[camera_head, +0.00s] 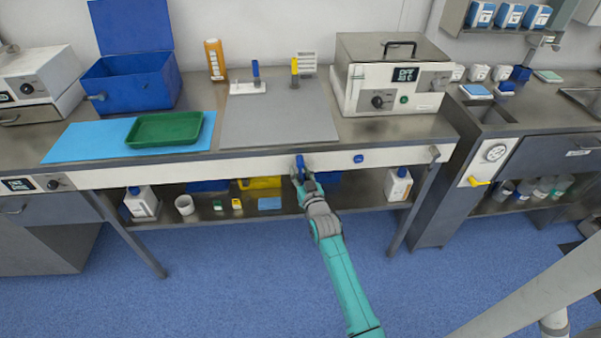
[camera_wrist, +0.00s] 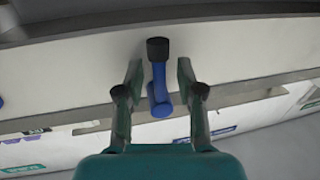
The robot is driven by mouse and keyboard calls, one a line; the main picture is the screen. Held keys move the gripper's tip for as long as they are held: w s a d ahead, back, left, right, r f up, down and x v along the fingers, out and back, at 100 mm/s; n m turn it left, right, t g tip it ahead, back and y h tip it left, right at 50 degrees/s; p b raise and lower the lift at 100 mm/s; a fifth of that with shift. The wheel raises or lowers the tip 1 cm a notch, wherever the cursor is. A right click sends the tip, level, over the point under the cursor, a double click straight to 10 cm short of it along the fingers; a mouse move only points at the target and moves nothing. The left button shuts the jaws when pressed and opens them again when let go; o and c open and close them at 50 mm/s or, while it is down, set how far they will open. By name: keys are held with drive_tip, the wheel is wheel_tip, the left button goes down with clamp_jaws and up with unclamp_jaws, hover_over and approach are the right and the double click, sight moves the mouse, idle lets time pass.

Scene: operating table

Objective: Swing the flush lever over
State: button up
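A blue lever (camera_head: 300,161) is on the white front panel of the middle bench; I take it for the flush lever. In the wrist view the blue lever (camera_wrist: 159,82) has a black end at the top and a rounded blue end at the bottom. My gripper (camera_head: 299,175) is at the lever. In the wrist view my gripper (camera_wrist: 159,76) is open, with one finger on each side of the lever. Narrow gaps show beside the lever, and no firm contact is visible. In the head view the gripper hides the lever's lower part.
A round blue knob (camera_head: 358,159) sits to the right on the same panel. A lower shelf (camera_head: 285,208) with bottles and small boxes lies behind my gripper. A yellow lever (camera_head: 479,182) is under a gauge on the right cabinet. The blue floor in front is mostly clear.

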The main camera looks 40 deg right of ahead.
clamp_jaws()
